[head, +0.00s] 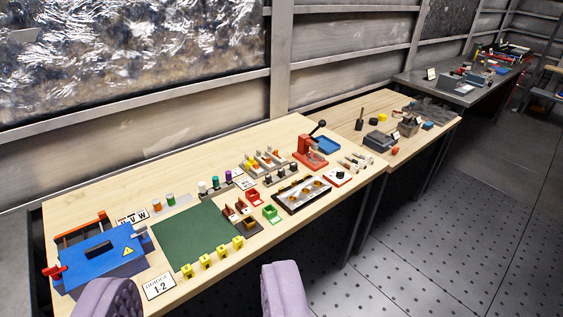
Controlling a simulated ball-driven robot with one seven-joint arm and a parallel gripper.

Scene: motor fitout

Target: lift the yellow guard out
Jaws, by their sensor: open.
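Several small yellow pieces (205,262) stand in a row along the front edge of a green mat (190,235) on the near wooden bench. I cannot tell which one is the guard. My gripper (196,292) shows as two purple fingers at the bottom of the head view, wide apart with nothing visible between them. It is in front of the near bench edge, away from the yellow pieces.
A blue box (98,252) with red clamps is at the left. A card marked 1-2 (159,286) lies at the front edge. A black-framed tray (302,193), a red press (311,152) and small red and green bins (271,213) are to the right. The mat is mostly bare.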

